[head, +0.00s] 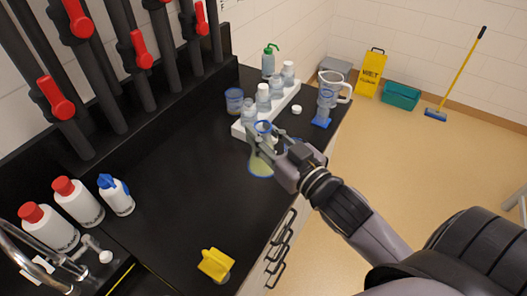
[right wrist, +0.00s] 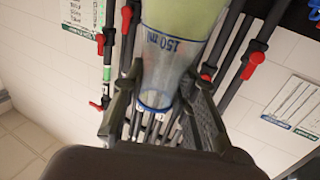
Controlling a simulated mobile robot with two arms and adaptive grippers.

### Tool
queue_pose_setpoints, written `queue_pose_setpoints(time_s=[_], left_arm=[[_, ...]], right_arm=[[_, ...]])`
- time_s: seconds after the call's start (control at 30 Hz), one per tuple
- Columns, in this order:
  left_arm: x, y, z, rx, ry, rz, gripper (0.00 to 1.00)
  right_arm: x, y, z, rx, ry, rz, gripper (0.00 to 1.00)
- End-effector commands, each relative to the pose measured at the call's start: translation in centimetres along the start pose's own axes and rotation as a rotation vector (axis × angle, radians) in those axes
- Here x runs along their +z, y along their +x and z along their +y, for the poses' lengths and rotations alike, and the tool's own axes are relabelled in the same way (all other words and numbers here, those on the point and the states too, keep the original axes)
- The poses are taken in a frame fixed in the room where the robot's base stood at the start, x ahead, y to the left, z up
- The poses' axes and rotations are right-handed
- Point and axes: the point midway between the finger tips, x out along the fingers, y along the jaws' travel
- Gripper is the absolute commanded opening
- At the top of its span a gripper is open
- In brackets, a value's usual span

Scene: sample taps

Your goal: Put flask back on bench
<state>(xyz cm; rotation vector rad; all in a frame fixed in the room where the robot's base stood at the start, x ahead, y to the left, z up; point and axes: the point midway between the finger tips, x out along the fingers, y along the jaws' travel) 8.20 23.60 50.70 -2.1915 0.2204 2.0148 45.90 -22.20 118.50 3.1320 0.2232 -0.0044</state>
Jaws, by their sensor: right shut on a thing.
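The flask (head: 261,166) is conical and clear with a blue rim and pale yellow-green liquid in its wide lower part. My right gripper (head: 262,142) is shut on its neck. The flask is upright over the black bench (head: 185,165); I cannot tell whether its base touches the top. In the right wrist view the flask (right wrist: 172,60) carries a "150 ml" mark and sits between the fingers of the gripper (right wrist: 160,92). My left gripper is not in view.
A white rack (head: 291,97) with several bottles stands just behind the flask. A clear jug (head: 329,92) stands at the bench's far right corner. A yellow object (head: 215,263) is near the front. White bottles (head: 78,203) stand left. The bench middle is clear.

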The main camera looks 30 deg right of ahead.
Motion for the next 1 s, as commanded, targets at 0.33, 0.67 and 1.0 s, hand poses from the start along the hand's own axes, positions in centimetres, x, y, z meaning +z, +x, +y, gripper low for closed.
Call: queue_pose_setpoints(time_s=[0.33,0.67,1.0], left_arm=[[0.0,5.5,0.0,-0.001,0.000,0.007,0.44],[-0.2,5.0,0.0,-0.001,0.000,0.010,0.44],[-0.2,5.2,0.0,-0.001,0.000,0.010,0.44]], right_arm=[[7.2,0.0,0.0,0.000,0.001,-0.002,0.00],[12.3,0.0,0.0,0.000,0.001,0.000,0.00],[15.4,0.0,0.0,0.002,0.002,0.000,0.00]])
